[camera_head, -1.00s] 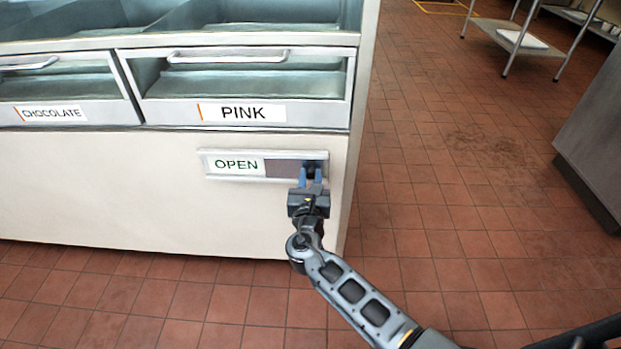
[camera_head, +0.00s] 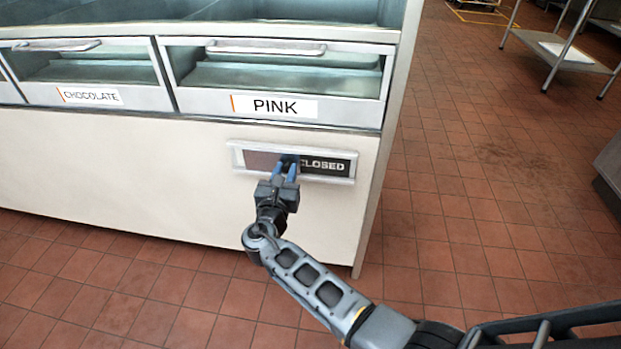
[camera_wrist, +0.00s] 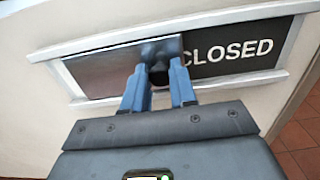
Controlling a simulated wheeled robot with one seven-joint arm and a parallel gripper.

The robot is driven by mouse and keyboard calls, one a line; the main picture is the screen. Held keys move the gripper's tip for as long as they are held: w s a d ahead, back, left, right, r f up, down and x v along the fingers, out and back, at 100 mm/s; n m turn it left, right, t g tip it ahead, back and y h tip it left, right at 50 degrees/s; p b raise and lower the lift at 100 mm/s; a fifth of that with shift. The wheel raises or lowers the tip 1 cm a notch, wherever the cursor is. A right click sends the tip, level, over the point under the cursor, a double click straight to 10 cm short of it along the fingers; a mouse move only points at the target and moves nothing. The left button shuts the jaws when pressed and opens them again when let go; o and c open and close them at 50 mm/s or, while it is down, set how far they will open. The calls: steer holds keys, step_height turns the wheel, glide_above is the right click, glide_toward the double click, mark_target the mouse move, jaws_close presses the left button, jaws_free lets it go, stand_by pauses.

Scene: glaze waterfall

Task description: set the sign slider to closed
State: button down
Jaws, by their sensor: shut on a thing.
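The sign frame (camera_head: 293,163) is fixed low on the white counter front, under the PINK drawer. Its slider plate (camera_head: 258,160) covers the left part, and the dark CLOSED panel (camera_head: 328,165) shows on the right. The slider (camera_wrist: 110,70) also shows in the wrist view, with its right edge at the start of the word CLOSED (camera_wrist: 228,50). My gripper (camera_head: 287,170) is shut on the slider's dark knob (camera_wrist: 159,74), near the plate's right end. The blue fingertips stand on either side of the knob and partly hide it. The OPEN lettering is covered.
Two glass-fronted drawers labelled CHOCOLATE (camera_head: 90,95) and PINK (camera_head: 275,106) sit above the sign, with bar handles sticking out. The counter's right edge is close to the sign. Open tiled floor (camera_head: 460,220) lies right of it, and a metal rack (camera_head: 560,50) stands farther back.

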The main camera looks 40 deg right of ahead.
mark_target(277, 162)
steer(key=shift+w+a, duration=0.95)
steer(key=shift+w, duration=0.25)
steer(key=c, duration=0.9)
jaws_free()
steer(key=shift+a, duration=0.1)
steer(key=p+v, duration=0.1)
steer(key=v, duration=0.6)
steer(key=shift+s+a, duration=0.25)
